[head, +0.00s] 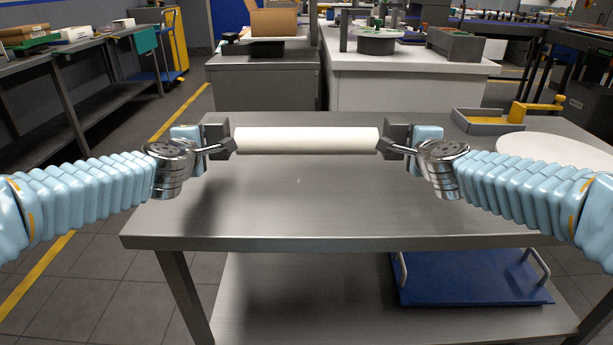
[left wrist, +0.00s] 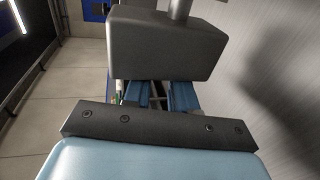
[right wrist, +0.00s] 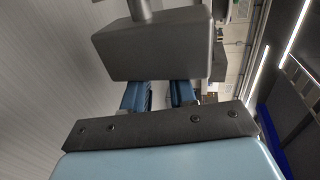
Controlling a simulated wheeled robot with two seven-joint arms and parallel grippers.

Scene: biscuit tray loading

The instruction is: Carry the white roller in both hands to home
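The white roller (head: 307,141) lies level across the middle of the head view, above the far part of the steel table. My left gripper (head: 222,138) is at its left end and my right gripper (head: 391,138) is at its right end. The roller spans the space between the two and appears held up by them. The contact at each end is hidden by dark gripper parts. Blue fingers show partly in the left wrist view (left wrist: 157,95) and the right wrist view (right wrist: 160,95), but the roller does not show in either.
The steel table (head: 310,205) is clear below the roller. A blue platform (head: 470,278) sits on the lower shelf. A white-fronted counter (head: 400,88) stands behind.

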